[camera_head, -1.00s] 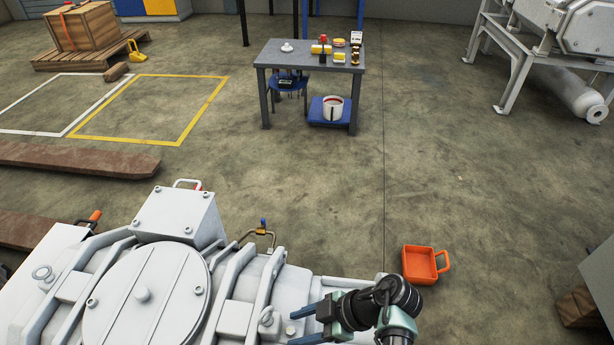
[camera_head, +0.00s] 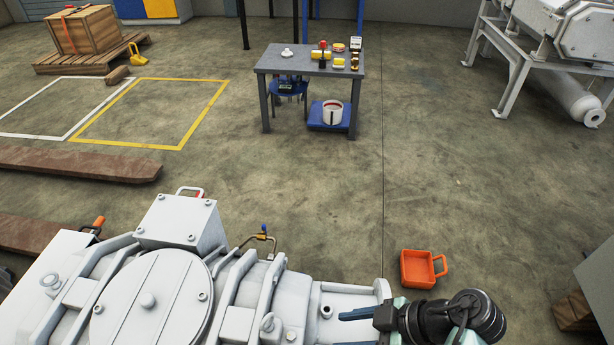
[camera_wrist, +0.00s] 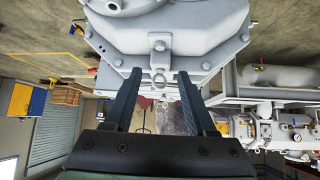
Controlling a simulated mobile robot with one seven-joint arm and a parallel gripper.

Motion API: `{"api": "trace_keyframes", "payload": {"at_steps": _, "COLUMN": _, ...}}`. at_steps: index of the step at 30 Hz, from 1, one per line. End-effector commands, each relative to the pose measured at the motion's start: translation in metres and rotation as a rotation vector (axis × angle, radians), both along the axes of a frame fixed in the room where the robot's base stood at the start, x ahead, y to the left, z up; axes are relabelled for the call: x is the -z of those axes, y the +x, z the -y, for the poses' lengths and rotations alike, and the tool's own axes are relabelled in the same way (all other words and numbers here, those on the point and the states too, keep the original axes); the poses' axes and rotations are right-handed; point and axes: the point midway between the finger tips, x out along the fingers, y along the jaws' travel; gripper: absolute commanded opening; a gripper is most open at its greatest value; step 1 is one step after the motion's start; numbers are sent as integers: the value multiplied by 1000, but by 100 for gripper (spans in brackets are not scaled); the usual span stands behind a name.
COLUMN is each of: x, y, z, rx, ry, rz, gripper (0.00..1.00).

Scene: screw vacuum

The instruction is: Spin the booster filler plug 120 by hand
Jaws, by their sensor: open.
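The white-grey booster casing (camera_head: 240,325) fills the lower left of the head view. A small dark-centred round fitting (camera_head: 326,311) sits on its right part, and a small bluish-grey bolt-like piece (camera_head: 291,335) lies left of my fingertips. I cannot tell which of these, if either, is filler plug 120. My gripper (camera_head: 338,331) is open and empty over the casing's right end, close to the round fitting. In the wrist view my open gripper (camera_wrist: 159,73) has a grey lifting eye (camera_wrist: 160,80) showing between its fingers; the depth between them is unclear.
An orange open bin (camera_head: 419,268) stands on the floor right of the casing. A thin pipe with a blue-topped valve (camera_head: 263,232) rises behind the casing. A grey table (camera_head: 290,65) with small items stands farther back. Floor between is clear.

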Motion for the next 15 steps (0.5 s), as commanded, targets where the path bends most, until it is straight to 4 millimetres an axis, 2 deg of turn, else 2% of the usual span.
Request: {"api": "trace_keyframes", "payload": {"at_steps": 15, "x": -75, "y": 69, "z": -24, "rx": -26, "ry": 20, "rz": 412, "gripper": 57}}
